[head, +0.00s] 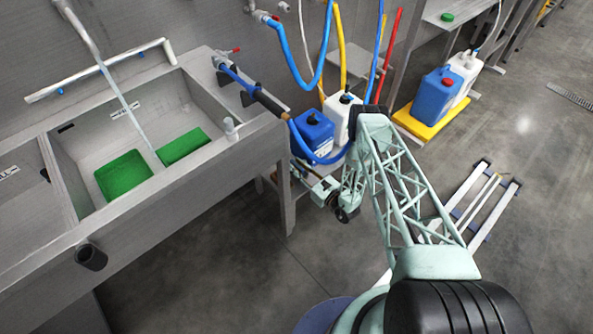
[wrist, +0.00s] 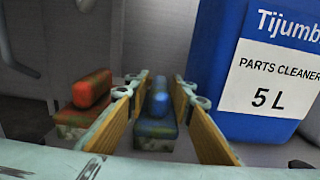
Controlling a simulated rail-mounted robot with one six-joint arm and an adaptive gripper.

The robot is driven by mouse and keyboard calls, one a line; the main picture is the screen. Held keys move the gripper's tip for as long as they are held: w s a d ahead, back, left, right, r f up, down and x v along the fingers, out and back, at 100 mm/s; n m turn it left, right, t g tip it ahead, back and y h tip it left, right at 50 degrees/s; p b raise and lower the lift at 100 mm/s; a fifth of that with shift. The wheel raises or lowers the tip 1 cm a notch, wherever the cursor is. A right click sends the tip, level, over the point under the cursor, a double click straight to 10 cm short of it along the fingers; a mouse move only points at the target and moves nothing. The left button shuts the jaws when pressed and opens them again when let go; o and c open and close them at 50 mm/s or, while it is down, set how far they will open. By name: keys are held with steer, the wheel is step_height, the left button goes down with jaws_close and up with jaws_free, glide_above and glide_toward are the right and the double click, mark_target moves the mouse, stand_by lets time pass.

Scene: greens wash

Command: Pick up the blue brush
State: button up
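The blue brush (wrist: 157,103) shows in the middle of the wrist view, with a rounded blue top on a mottled grey-green block. My gripper (wrist: 161,82) is open, with one yellow-padded finger on each side of the brush and a visible gap to the right finger. I cannot tell how deep the brush sits between the fingers or whether the left finger touches it. In the head view my gripper (head: 322,186) is low beside the sink's right end, by the lower shelf. The brush cannot be made out clearly there.
A red brush (wrist: 92,90) stands just left of the left finger. A blue parts-cleaner canister (wrist: 222,75) stands close on the right. In the head view, a blue canister (head: 312,135) and a white one (head: 342,112) stand behind my gripper. The sink's leg (head: 287,200) is to its left.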

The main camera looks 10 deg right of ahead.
mark_target(297, 164)
steer(key=c, duration=0.7)
steer(key=shift+r, duration=0.15)
steer(key=shift+r+p, duration=0.35)
steer(key=shift+r, duration=0.4)
steer(key=shift+r+p, duration=0.3)
steer(key=shift+r, duration=0.55)
steer(key=s+p, duration=0.1)
steer(key=s, duration=0.4)
steer(key=s+d+r+p, duration=0.1)
steer(key=s, duration=0.4)
steer(key=s+d+p, duration=0.1)
steer(key=s, duration=0.4)
steer(key=shift+s+d+r, duration=0.15)
steer(key=shift+s+r, duration=0.15)
steer(key=shift+s, duration=0.1)
